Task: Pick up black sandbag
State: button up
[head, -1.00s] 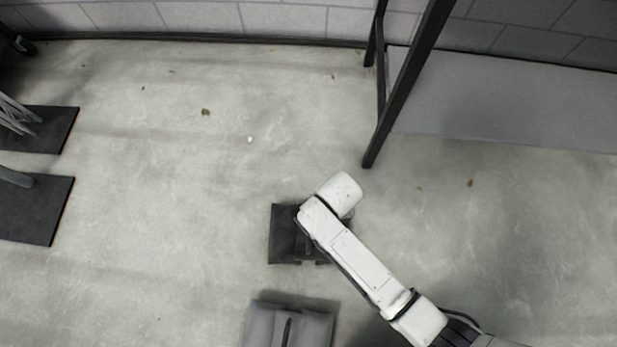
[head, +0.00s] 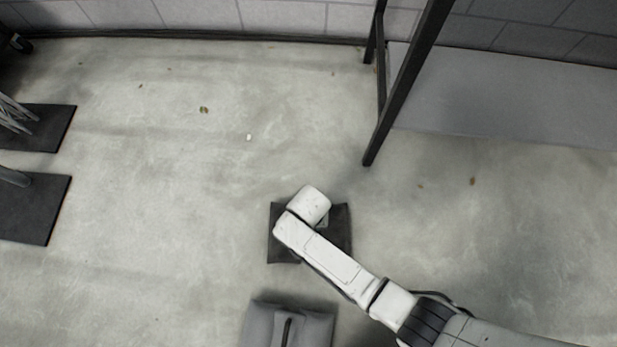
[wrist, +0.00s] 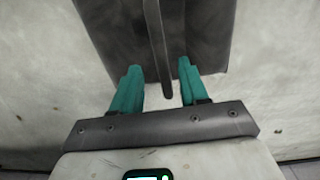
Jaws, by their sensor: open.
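The black sandbag (head: 341,222) lies on the floor in the lower middle of the head view, partly covered by my white arm. In the wrist view the dark sandbag (wrist: 205,35) fills the top middle, with a narrow strap (wrist: 157,45) running down its centre. My gripper (wrist: 160,68) is open, with its two teal fingers apart. The lower part of the strap shows between the fingers in the picture. I cannot tell the height between fingers and strap. In the head view the fingers are hidden beneath my arm.
A grey sandbag (head: 262,325) with a dark strap lies just in front, at the bottom edge. A dark metal post (head: 404,85) and a grey shelf (head: 500,105) stand upper right. Dark base plates (head: 35,215) lie at the left. The floor between is clear.

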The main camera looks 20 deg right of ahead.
notch_tip(320, 180, down, 5)
jog(key=b, duration=0.3)
jog(key=shift+a+r, duration=0.1)
jog(key=shift+a, duration=0.05)
jog(key=shift+r, duration=0.1)
jog(key=shift+c, duration=0.3)
grip_shut()
dwell(0.7)
jog(key=shift+w+a+r, duration=0.1)
jog(key=shift+w+r, duration=0.05)
jog(key=shift+w, duration=0.05)
